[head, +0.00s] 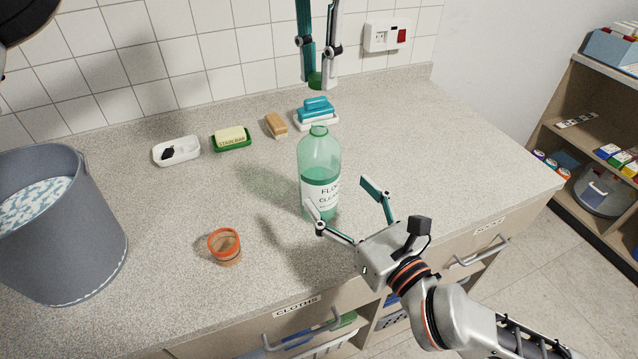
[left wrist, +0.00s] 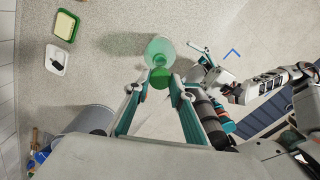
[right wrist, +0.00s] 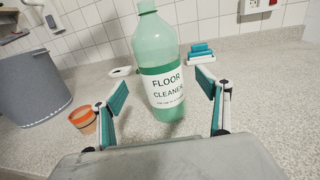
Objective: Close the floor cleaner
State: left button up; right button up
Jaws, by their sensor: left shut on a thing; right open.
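The floor cleaner is a clear green bottle (head: 320,165) with a white label, standing upright on the counter with its neck uncapped. It also shows in the right wrist view (right wrist: 160,60) and from above in the left wrist view (left wrist: 160,45). My left gripper (head: 317,75) is shut on a green cap (head: 316,82), held above and apart from the bottle's neck. The cap shows between its fingertips in the left wrist view (left wrist: 160,78). My right gripper (head: 342,200) is open, low near the bottle, its fingers pointing toward it on either side.
A grey bucket (head: 75,235) stands at the left and an orange cup (head: 225,247) left of the bottle. Behind are a white dish (head: 188,158), a soap bar on a green dish (head: 232,147), a brown block (head: 277,126) and a teal brush (head: 316,106). The right counter is clear.

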aim_at(317, 169)
jog(key=x, duration=0.9)
jog(key=c, duration=1.7)
pick_arm(q)
jog(key=shift+f, duration=2.5)
jog(key=shift+f, duration=0.15)
jog(key=shift+f, duration=0.75)
jog(key=shift+f, duration=0.55)
